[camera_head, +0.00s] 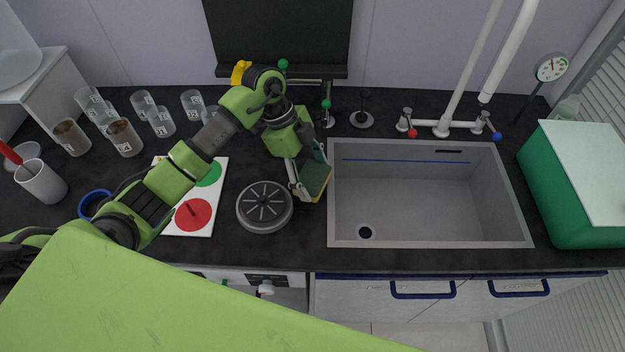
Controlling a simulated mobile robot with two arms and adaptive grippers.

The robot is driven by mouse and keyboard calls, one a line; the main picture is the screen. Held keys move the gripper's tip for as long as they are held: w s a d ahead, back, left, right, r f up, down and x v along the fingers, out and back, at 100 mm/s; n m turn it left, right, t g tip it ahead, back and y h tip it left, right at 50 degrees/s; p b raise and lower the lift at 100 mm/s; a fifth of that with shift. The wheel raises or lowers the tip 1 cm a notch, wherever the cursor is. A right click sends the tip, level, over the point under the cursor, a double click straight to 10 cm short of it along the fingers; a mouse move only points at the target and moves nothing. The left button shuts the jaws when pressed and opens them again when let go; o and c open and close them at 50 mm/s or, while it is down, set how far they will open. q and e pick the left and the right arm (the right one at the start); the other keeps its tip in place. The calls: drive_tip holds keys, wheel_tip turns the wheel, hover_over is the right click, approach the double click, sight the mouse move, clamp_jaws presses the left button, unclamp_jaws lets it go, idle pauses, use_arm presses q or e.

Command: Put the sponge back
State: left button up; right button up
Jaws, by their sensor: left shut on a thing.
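My left gripper (308,181) comes in from the left over the counter, just left of the sink. It is shut on the sponge (317,180), which has a dark green face and a yellowish edge. The sponge is tilted and partly hidden by the fingers. It is between the round grey lid-like disc (265,206) and the left rim of the sink (430,194). I cannot tell whether the sponge touches the counter. My right gripper is not in view.
Several clear beakers (124,138) stand at the back left. A white board with red and green discs (194,214) lies under my left arm. White pipes and taps (441,128) rise behind the sink. A green box (573,185) stands at the right.

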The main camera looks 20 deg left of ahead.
sight(313, 183)
use_arm(q)
wheel_tip(313, 183, down, 2)
drive_tip(key=shift+d+f+p, duration=0.1)
drive_tip(key=shift+f+p, duration=0.05)
drive_tip(key=shift+p, duration=0.4)
drive_tip(key=shift+f, duration=0.35)
drive_tip(key=shift+f, duration=0.15)
drive_tip(key=o, duration=1)
drive_tip(key=shift+o, duration=0.2)
